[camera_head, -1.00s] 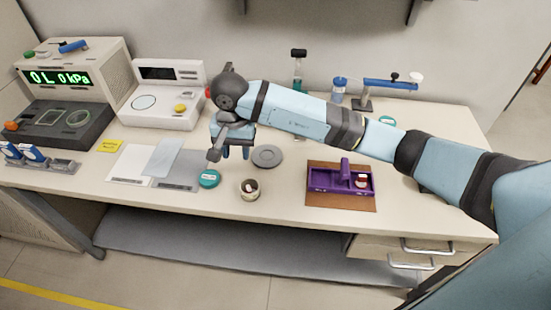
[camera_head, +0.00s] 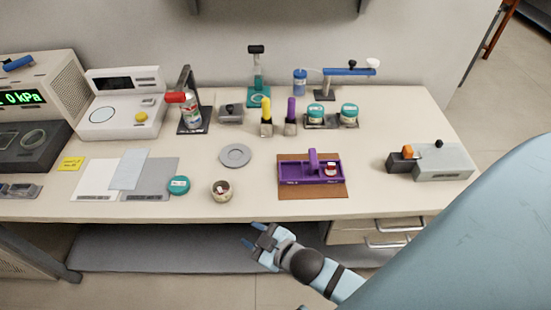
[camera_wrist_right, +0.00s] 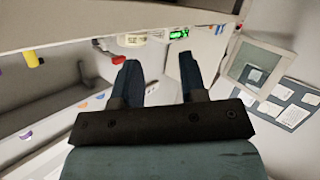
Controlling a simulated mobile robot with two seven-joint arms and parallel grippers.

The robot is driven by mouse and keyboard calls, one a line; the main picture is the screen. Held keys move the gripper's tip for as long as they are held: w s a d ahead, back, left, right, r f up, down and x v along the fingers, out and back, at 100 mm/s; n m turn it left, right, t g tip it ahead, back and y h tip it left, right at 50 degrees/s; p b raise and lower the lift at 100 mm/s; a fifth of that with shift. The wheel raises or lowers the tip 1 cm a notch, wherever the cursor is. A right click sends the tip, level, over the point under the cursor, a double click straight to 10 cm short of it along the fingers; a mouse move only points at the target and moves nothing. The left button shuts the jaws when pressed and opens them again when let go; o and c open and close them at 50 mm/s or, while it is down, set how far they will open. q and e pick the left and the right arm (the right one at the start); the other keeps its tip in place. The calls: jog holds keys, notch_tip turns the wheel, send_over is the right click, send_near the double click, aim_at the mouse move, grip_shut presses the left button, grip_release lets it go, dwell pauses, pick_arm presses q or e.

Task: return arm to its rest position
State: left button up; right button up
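My right arm comes in from the lower right in the head view. Its right gripper (camera_head: 252,238) is in front of the bench's front edge, off the tabletop and below the small open jar. Its two blue fingers are apart with nothing between them. In the right wrist view the fingers (camera_wrist_right: 158,78) also stand apart and empty, with the bench and a green display beyond. My left arm and gripper are not in view.
The bench (camera_head: 380,200) holds a purple tray (camera_head: 290,172) on a brown mat, an open jar (camera_head: 222,191), a teal lid (camera_head: 179,185), a grey disc (camera_head: 235,155) and a grey box (camera_head: 442,162) at right. Drawers (camera_head: 370,232) sit below; floor in front is free.

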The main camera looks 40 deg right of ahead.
jog(key=s+d+f+m+g+h, duration=0.1)
jog(key=s+d+f+m+g, duration=0.1)
jog(key=s+f+m+g, duration=0.1)
jog(key=s+f+m, duration=0.1)
jog(key=s+f, duration=0.1)
jog(key=s, duration=0.1)
jog(key=shift+s+f, duration=0.15)
jog(key=shift+s, duration=0.05)
notch_tip(320, 180, up, 11)
jog(key=p, duration=1.2)
jog(key=shift+s+d, duration=0.25)
jog(key=shift+d, duration=0.1)
jog(key=shift+w+r, duration=0.1)
jog(key=shift+r, duration=0.15)
